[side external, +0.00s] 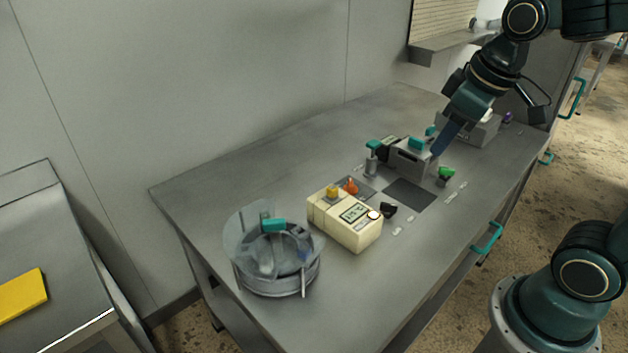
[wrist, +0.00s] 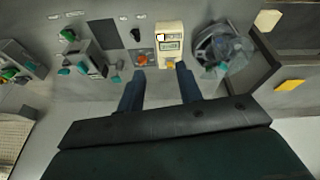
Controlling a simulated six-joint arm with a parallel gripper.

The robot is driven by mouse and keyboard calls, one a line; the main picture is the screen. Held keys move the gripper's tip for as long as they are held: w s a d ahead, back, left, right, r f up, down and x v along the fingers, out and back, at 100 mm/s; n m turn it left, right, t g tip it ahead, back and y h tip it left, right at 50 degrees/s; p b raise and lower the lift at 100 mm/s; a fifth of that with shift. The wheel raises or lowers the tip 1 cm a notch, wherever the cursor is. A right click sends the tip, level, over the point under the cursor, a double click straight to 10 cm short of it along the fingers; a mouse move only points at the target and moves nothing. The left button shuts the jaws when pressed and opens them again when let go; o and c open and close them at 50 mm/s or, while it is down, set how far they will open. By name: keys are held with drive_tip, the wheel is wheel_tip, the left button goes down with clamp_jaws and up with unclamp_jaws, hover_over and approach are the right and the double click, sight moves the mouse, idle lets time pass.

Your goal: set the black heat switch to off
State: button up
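The black heat switch (side external: 388,209) appears as a small black knob on the steel bench, just right of the cream control box (side external: 362,235) with its lit display. In the wrist view the black knob (wrist: 136,34) lies left of the cream box (wrist: 169,36), near small white labels. Its setting is too small to read. My gripper (side external: 438,152) hangs above the back right part of the bench, by the grey box with a teal handle, apart from the switch. In the wrist view my gripper's two blue fingers (wrist: 160,90) stand wide apart with nothing between them.
A round metal vessel with a clear lid (side external: 275,272) stands left of the cream box. An orange knob (side external: 351,187), a grey box (side external: 408,160) and a green knob (side external: 446,172) are close by. The bench's front strip is clear.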

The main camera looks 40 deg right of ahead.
drive_tip(key=w+d+f+n+g, duration=0.2)
drive_tip(key=w+d+f, duration=0.25)
drive_tip(key=w, duration=0.35)
drive_tip(key=n+g, duration=0.2)
hover_over(387, 204)
wheel_tip(387, 204, down, 11)
drive_tip(key=shift+r, duration=0.1)
drive_tip(key=shift+f, duration=6.9)
clamp_jaws()
